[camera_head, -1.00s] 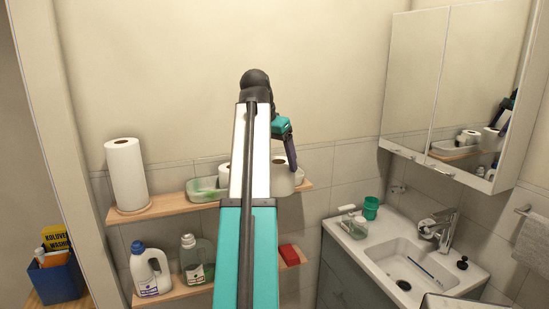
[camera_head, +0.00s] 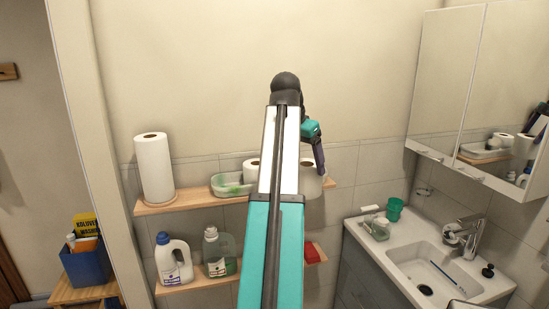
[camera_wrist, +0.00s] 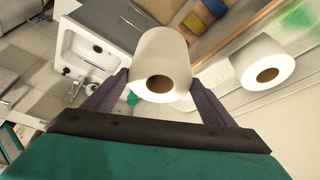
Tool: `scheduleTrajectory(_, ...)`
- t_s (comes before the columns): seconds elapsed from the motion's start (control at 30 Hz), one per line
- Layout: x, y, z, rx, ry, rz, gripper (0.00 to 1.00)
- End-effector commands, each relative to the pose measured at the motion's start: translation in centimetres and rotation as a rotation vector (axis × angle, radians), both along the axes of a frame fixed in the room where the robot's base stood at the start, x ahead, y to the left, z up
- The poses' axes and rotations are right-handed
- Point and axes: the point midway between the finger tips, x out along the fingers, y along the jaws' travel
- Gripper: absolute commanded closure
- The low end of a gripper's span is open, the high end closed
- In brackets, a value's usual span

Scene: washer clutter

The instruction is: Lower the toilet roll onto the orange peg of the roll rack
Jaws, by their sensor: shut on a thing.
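My gripper (camera_wrist: 159,82) is shut on a white toilet roll (camera_wrist: 163,55), one finger on each side, in the wrist view. The roll's brown core hole faces the wrist camera. In the head view the held roll (camera_head: 312,183) shows just right of my arm, at the right end of the upper shelf, partly hidden by the arm. I cannot tell whether it touches the shelf. A second white roll (camera_wrist: 265,62) stands apart to the right in the wrist view; it also shows left of my arm in the head view (camera_head: 251,168). I see no roll rack or orange peg.
The upper wooden shelf (camera_head: 205,197) also bears a tall paper towel roll (camera_head: 153,168) and a clear tray (camera_head: 229,186). Bottles (camera_head: 174,260) and a red box (camera_head: 312,252) stand on the lower shelf. A sink (camera_head: 430,265) and mirror cabinet (camera_head: 455,90) are at right.

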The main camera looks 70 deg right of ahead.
Motion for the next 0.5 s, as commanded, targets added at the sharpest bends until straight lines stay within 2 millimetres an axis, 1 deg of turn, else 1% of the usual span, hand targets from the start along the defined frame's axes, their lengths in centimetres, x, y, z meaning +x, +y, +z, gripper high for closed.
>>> scheduleTrajectory(0.07,-0.8,0.2,-0.2,0.002,0.0,-0.03,0.58)
scheduleTrajectory(0.27,-3.0,0.4,-2.0,0.006,-0.002,-0.126,0.58)
scheduleTrajectory(0.5,-6.0,1.1,-4.3,0.007,-0.003,-0.251,0.58)
